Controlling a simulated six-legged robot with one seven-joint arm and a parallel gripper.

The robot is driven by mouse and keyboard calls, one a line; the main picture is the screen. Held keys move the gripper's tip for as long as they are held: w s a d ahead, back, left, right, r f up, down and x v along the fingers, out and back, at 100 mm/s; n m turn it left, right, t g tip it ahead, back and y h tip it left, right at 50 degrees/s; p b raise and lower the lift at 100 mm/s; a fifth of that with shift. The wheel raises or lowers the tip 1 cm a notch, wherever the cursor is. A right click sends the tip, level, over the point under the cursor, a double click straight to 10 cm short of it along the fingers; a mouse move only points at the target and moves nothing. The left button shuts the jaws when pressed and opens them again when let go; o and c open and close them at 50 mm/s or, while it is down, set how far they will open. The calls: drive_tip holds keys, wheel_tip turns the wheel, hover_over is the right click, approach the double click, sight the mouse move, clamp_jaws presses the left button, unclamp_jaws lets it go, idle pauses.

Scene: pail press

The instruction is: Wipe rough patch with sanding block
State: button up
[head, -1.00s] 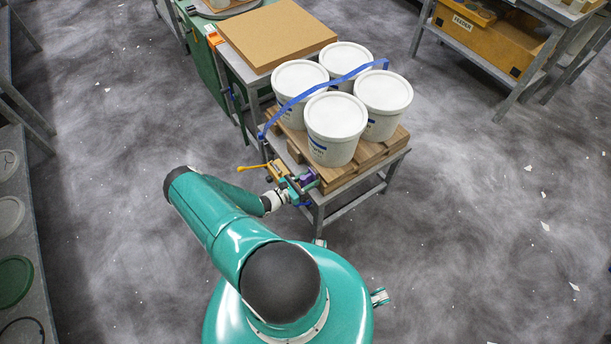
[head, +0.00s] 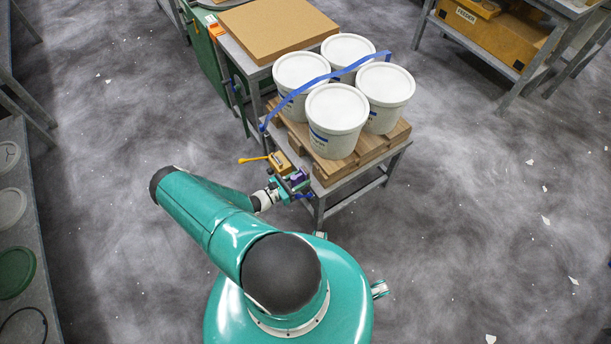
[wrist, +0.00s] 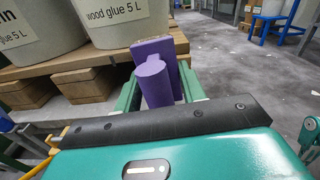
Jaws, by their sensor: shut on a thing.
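A purple sanding block (wrist: 157,70) with a rounded grip stands between the green fingers of my gripper (wrist: 158,92) in the wrist view. My gripper is shut on it. In the head view, my gripper (head: 291,183) holds the purple block (head: 297,177) at the near left corner of the wooden pallet (head: 345,167). The block's far face is turned away, and I cannot tell whether it touches the pallet's edge. I cannot make out the rough patch; the block or gripper may hide it.
White lidded pails (head: 338,118) stand on the pallet, with a blue strap (head: 325,78) across them. A yellow-handled fitting (head: 281,163) sits close to my gripper's left. A brown board (head: 277,30) lies on the table behind. The floor to the right is open, with scattered scraps.

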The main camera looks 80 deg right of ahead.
drive_tip(key=shift+w+a, duration=0.3)
drive_tip(key=shift+a, duration=0.05)
drive_tip(key=shift+v, duration=1.5)
drive_tip(key=shift+w, duration=0.1)
